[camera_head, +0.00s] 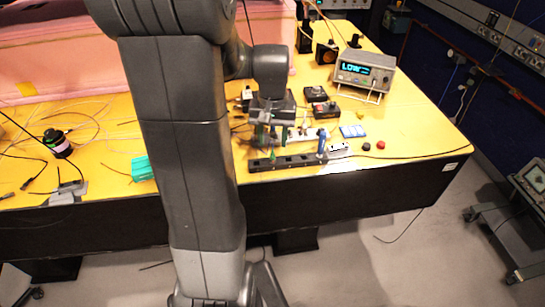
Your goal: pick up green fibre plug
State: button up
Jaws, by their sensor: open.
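A small dark green piece, which looks like the green fibre plug (273,153), shows at the left part of a long black socket strip (300,160) near the table's front edge. It is tiny and partly hidden, so its exact shape and seating are unclear. My gripper (273,138) is open and points down just above it, with its fingertips close around or behind the green piece. I cannot tell whether they touch it.
A blue plug (322,141) stands upright on the strip's right part. A grey meter reading LOW (364,72) stands behind. A teal block (143,168) lies left of my arm. Red and dark knobs (381,145) lie right. Thin cables cover the yellow table's left side.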

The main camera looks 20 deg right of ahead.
aim_at(273, 157)
jog(key=shift+w+a+f, duration=0.15)
jog(key=shift+f, duration=0.15)
jog(key=f, duration=0.3)
jog(key=shift+s+f+p, duration=0.3)
jog(key=shift+p, duration=0.1)
jog(key=shift+w+f, duration=0.1)
jog(key=shift+f, duration=0.4)
grip_shut()
